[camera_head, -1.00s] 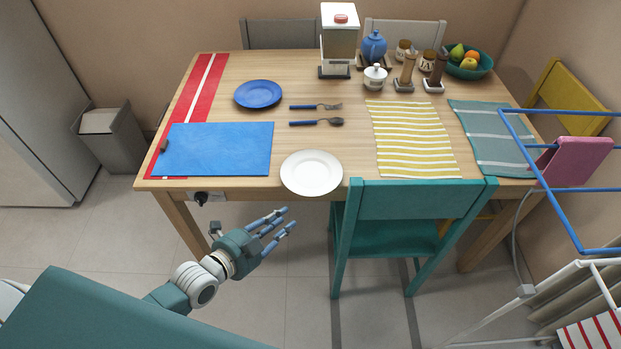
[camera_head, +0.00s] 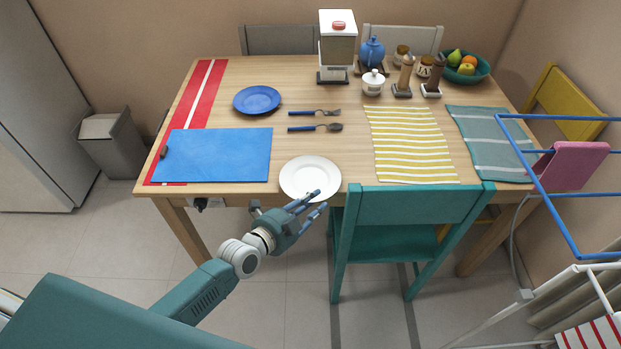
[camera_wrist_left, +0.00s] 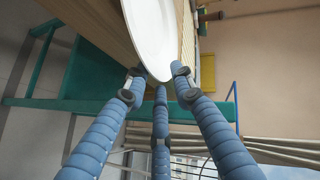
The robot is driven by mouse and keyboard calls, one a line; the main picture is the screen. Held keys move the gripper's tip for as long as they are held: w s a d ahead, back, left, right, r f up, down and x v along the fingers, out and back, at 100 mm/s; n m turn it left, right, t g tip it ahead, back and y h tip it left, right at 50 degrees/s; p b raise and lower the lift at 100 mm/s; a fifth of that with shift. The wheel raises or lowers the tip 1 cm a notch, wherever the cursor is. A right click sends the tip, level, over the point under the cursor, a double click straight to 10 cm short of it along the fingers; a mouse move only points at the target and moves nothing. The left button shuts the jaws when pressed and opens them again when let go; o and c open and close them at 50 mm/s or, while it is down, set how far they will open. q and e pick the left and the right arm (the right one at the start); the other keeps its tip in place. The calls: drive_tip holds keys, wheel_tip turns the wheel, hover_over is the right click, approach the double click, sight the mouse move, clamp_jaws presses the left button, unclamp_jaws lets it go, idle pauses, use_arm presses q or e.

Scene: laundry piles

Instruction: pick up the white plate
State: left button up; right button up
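The white plate (camera_head: 308,174) lies flat near the front edge of the wooden table, between the blue mat and the teal chair. My left gripper (camera_head: 315,199) is at the plate's front rim, coming from the front left, and its fingertips overlap the rim in the head view. In the left wrist view, the white plate (camera_wrist_left: 152,30) reaches edge-on between the spread blue fingers of my left gripper (camera_wrist_left: 158,86). The gripper is open; I cannot tell whether any finger touches the plate. My right gripper is in neither view.
The teal chair (camera_head: 415,204) stands close to the right of my left gripper. A blue mat (camera_head: 217,155) lies left of the plate, a fork (camera_head: 315,112) and spoon (camera_head: 315,128) behind it. A blue drying rack (camera_head: 545,205) stands at the right. Bare wood surrounds the plate.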

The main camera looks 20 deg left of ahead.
use_arm(q)
drive_tip(key=shift+c, duration=0.3)
clamp_jaws()
drive_tip(key=shift+w+r, duration=0.1)
drive_tip(key=shift+r, duration=0.05)
drive_tip(key=shift+r, duration=0.1)
